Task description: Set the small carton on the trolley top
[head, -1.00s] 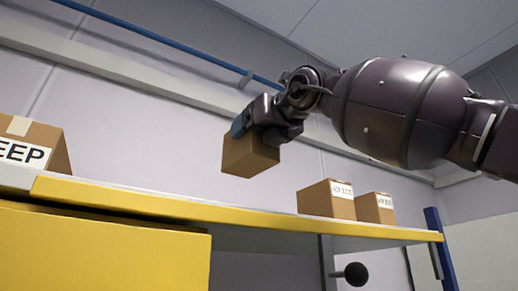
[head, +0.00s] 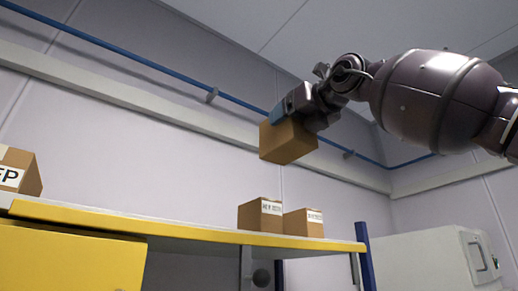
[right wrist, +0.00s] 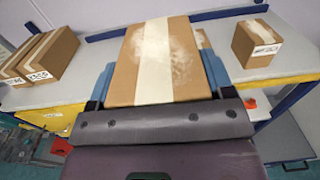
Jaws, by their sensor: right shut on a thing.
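A small brown carton (head: 288,141) is held in the air by my right gripper (head: 296,112), clear above the yellow-edged shelf in the head view. In the right wrist view the same carton (right wrist: 153,62), with a pale tape strip along it, sits between the blue fingers of my right gripper (right wrist: 160,85), which is shut on it. My left gripper is in neither view. I cannot make out the trolley top in these frames.
The shelf (head: 190,232) bears two small labelled cartons (head: 260,215) (head: 303,223) and a larger carton (head: 20,174) at far left. A blue post (head: 364,255) stands at its right end. A pale cabinet (head: 435,262) is beyond it. A blue rail (head: 130,55) crosses the wall.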

